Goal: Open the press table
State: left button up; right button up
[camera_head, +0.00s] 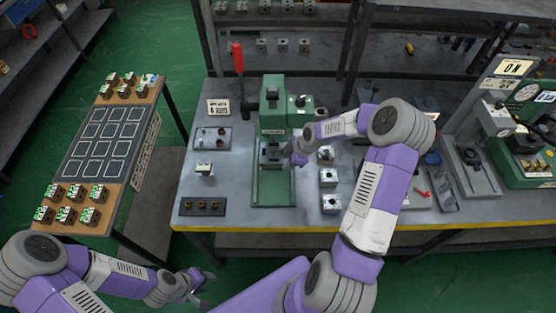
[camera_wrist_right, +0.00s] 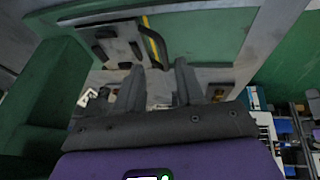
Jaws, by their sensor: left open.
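The green press (camera_head: 272,115) stands on the grey workbench, with a red-handled lever (camera_head: 238,58) at its upper left. Its press table, a dark block (camera_head: 271,153), sits on the green base (camera_head: 272,188) below the head. My right gripper (camera_head: 299,153) is close to the right side of this block; I cannot tell whether it touches. In the right wrist view its two fingers (camera_wrist_right: 158,85) stand apart with nothing seen between them. A green surface of the press fills the upper and left part of that view. My left gripper (camera_head: 203,287) is open and empty, low in front of the bench.
Metal valve blocks (camera_head: 329,177) stand right of the press, beneath my right arm. A tray (camera_head: 212,138) and a dark holder (camera_head: 204,207) lie left of it. A side table (camera_head: 73,228) carries several valve blocks. Another green machine (camera_head: 530,165) stands far right.

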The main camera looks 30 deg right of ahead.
jog(key=x, duration=0.5)
jog(key=shift+s+a+f, duration=0.1)
jog(key=shift+f, duration=0.35)
jog(key=shift+c, duration=0.5)
grip_shut()
